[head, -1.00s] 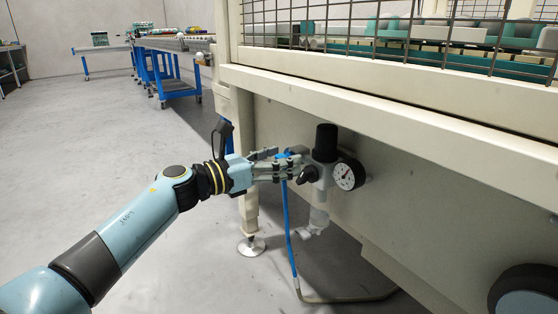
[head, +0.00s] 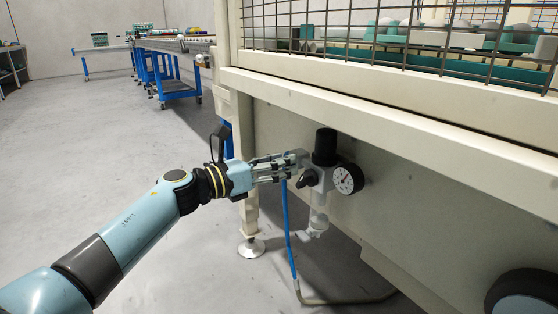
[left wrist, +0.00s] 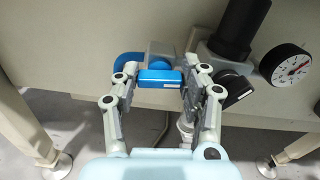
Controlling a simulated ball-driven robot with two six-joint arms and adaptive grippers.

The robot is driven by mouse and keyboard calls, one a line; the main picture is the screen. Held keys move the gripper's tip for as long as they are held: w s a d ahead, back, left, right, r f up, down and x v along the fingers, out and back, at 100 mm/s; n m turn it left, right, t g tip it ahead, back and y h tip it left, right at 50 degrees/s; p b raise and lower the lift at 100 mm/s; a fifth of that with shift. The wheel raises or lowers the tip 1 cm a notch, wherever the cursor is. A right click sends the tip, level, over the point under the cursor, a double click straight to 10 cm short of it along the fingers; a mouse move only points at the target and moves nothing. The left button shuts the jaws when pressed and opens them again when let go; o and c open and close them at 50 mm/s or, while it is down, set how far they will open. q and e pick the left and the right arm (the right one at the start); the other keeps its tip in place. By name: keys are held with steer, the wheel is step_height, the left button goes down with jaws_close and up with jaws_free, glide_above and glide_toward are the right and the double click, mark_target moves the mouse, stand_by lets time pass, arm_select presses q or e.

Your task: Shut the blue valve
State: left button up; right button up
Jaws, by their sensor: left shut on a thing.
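The blue valve shows in the left wrist view as a blue block-shaped handle (left wrist: 160,78) with a curved blue piece behind it, beside a grey fitting (left wrist: 165,48). My left gripper (head: 298,166) reaches the valve beside the pressure regulator in the head view, where its fingers hide the handle. In the left wrist view my left gripper (left wrist: 162,82) has one finger on each side of the handle and is shut on it. My right gripper is in neither view.
Just right of the fingers are the black-topped regulator (head: 325,150), a black knob (head: 306,180) and a round gauge (head: 347,179). A blue hose (head: 287,230) hangs below. The machine's cream ledge (head: 380,115) overhangs the valve.

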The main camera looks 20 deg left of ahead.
arm_select(q)
steer(key=shift+w+a+f+n+p, duration=0.1)
steer(key=shift+n+p, duration=1.85)
steer(key=shift+n, duration=2.1)
steer(key=shift+a+f+n+p, duration=0.1)
steer(key=shift+n+p, duration=1.8)
steer(key=shift+n, duration=2.15)
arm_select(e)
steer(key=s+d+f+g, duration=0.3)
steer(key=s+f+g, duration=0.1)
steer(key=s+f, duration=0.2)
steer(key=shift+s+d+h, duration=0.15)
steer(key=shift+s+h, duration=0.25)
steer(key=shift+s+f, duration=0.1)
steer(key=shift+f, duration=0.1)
arm_select(q)
steer(key=o, duration=1.2)
steer(key=v, duration=1.2)
